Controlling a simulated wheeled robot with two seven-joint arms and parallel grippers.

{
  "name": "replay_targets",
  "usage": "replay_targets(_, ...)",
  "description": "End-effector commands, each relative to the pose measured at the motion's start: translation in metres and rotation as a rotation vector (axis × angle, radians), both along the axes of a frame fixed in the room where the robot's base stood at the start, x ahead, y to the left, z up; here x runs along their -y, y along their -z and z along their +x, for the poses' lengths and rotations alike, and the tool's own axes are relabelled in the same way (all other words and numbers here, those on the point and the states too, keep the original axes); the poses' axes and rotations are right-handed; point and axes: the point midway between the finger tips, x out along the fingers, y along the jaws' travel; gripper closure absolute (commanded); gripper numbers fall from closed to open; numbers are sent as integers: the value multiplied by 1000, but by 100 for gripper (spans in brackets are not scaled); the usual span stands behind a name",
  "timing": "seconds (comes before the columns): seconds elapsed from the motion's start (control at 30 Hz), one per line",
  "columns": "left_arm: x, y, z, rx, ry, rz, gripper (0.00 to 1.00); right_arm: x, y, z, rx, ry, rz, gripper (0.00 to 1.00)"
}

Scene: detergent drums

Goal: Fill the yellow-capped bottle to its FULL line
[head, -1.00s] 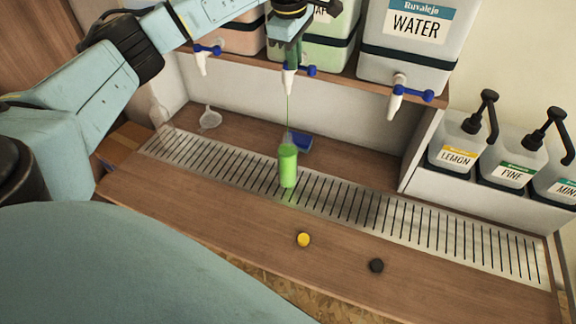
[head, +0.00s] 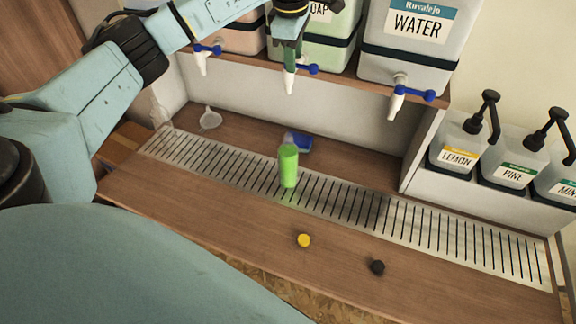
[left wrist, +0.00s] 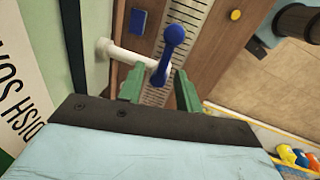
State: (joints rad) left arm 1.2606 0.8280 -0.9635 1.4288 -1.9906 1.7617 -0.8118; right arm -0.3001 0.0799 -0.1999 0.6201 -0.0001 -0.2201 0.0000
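The bottle (head: 288,168) stands upright on the drip grate below the soap drum's tap (head: 289,80). It looks green almost to its top; its FULL line is too small to make out. No stream shows between tap and bottle. A yellow cap (head: 304,241) lies on the wooden counter and also shows in the left wrist view (left wrist: 235,15). My left gripper (head: 290,46) is at the soap tap. In the left wrist view its green fingers (left wrist: 160,88) are apart, with the tap's blue handle (left wrist: 172,36) just beyond and between them. My right gripper is out of view.
A black cap (head: 377,267) lies right of the yellow one. A blue object (head: 299,142) lies behind the bottle, and a clear funnel (head: 210,118) lies at the back left. The water drum (head: 412,50) and pump bottles (head: 457,145) stand to the right. The grate (head: 455,240) is clear there.

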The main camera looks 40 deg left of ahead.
Motion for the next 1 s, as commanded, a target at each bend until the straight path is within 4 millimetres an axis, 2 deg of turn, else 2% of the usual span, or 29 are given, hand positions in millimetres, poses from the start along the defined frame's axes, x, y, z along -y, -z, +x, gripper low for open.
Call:
replay_targets(0.73,3,1,4,-2,8,-3,63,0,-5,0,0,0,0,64)
replay_targets(0.77,3,1,4,-2,8,-3,62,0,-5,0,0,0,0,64)
replay_targets(0.9,3,1,4,-2,8,-3,45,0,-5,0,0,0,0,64)
replay_targets(1.0,3,1,4,-2,8,-3,45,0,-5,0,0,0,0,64)
